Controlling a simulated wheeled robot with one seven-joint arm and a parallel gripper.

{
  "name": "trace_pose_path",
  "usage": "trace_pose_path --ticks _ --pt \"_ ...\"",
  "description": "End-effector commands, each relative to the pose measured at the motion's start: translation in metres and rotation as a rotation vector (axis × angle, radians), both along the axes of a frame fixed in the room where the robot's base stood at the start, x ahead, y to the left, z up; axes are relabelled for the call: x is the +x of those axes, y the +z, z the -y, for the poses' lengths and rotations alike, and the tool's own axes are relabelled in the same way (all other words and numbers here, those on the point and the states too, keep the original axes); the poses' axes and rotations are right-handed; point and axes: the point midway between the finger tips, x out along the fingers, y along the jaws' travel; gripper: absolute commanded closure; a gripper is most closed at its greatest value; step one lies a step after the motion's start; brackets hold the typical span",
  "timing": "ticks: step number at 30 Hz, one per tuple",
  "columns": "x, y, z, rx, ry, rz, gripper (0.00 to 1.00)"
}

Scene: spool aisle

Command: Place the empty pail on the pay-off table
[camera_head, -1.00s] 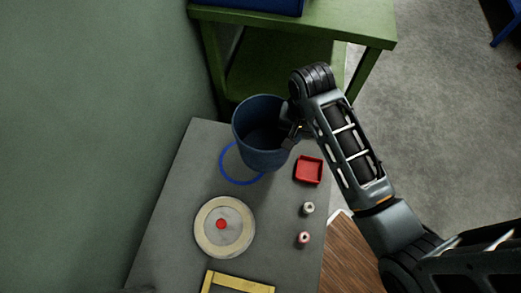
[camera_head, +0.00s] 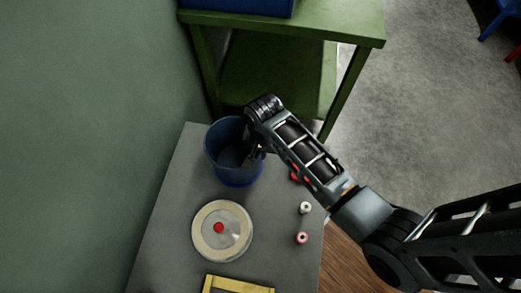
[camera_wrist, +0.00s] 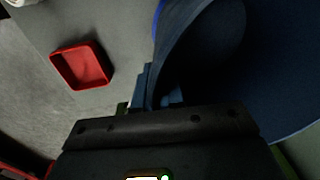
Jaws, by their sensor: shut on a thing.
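The empty blue pail (camera_head: 228,165) is upright at the far left part of the grey pay-off table (camera_head: 172,205). My gripper (camera_head: 257,150) is shut on the pail's right wall near the rim. In the wrist view the pail (camera_wrist: 270,60) fills the right side, and my gripper (camera_wrist: 158,100) holds its wall. The blue ring marked on the table is mostly hidden under the pail, with a sliver of blue at its base. I cannot tell whether the pail's bottom touches the table.
A cream disc with a red centre (camera_head: 205,246), two small spools (camera_head: 305,208) and a yellow frame (camera_head: 238,286) are on the table. A red tray (camera_wrist: 80,64) is partly behind my arm in the head view. A green shelf (camera_head: 300,25) stands beyond; a wall is left.

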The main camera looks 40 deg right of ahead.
Motion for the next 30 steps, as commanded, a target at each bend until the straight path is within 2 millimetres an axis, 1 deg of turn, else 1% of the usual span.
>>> trace_pose_path --ticks 7,8,9,15,16,22,25,28,30 --pt "0.001 -0.002 0.000 0.000 0.000 0.001 1.00" --pt "0.000 -0.003 0.000 0.000 0.000 0.000 0.91" --pt "0.000 -0.002 0.000 0.000 0.000 0.000 0.87" --pt "0.000 -0.002 0.000 0.000 0.000 0.000 0.68" --pt "0.000 -0.002 0.000 0.000 0.000 0.000 0.66" --pt "0.000 -0.002 0.000 0.000 0.000 0.000 0.66" --pt "0.000 0.002 0.000 0.000 0.000 0.001 0.66" --pt "0.000 0.013 0.000 -0.001 0.000 0.003 0.66" --pt "0.000 0.024 0.001 0.000 0.000 0.004 0.66"
